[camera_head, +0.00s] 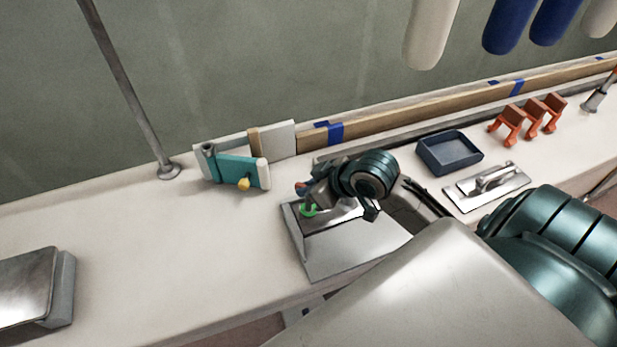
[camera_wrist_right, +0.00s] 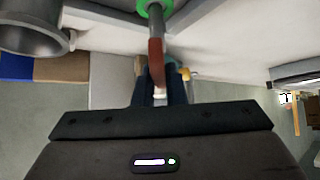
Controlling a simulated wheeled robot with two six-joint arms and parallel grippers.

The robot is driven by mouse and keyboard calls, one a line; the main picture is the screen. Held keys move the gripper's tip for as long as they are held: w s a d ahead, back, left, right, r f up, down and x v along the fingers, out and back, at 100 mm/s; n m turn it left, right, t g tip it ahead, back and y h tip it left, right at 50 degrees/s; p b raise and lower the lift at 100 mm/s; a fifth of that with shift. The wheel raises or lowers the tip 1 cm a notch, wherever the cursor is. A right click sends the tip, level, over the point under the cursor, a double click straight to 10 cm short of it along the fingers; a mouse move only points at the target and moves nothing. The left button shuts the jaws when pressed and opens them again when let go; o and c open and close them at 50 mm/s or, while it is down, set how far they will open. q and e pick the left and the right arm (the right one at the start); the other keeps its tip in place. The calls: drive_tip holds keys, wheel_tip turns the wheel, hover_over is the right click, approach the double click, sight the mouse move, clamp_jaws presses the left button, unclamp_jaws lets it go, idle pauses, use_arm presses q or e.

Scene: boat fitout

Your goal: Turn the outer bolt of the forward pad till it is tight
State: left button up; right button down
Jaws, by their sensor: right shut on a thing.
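My right gripper (camera_head: 304,190) is over the left end of a grey metal plate (camera_head: 345,256) on the white deck. In the right wrist view, its dark fingers (camera_wrist_right: 160,90) are shut on a reddish handle (camera_wrist_right: 156,54). A grey shaft (camera_wrist_right: 155,12) runs from the handle to a green ring (camera_wrist_right: 172,5), which also shows in the head view (camera_head: 308,211) at the plate's upper left. I cannot tell how the shaft's end meets the bolt; the bolt head does not show clearly. My left gripper is not in view.
A teal clamp (camera_head: 235,169) with a yellow knob stands left of the gripper. A post (camera_head: 127,90) rises farther left. A blue tray (camera_head: 449,152), a trowel-like tool (camera_head: 487,186) and orange clamps (camera_head: 510,124) lie right. The deck at left is mostly clear.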

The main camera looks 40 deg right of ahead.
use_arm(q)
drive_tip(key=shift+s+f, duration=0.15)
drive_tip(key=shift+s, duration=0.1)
use_arm(e)
drive_tip(key=shift+w+r, duration=0.1)
drive_tip(key=shift+r, duration=0.1)
drive_tip(key=c, duration=1.5)
unclamp_jaws()
drive_tip(key=shift+f, duration=0.1)
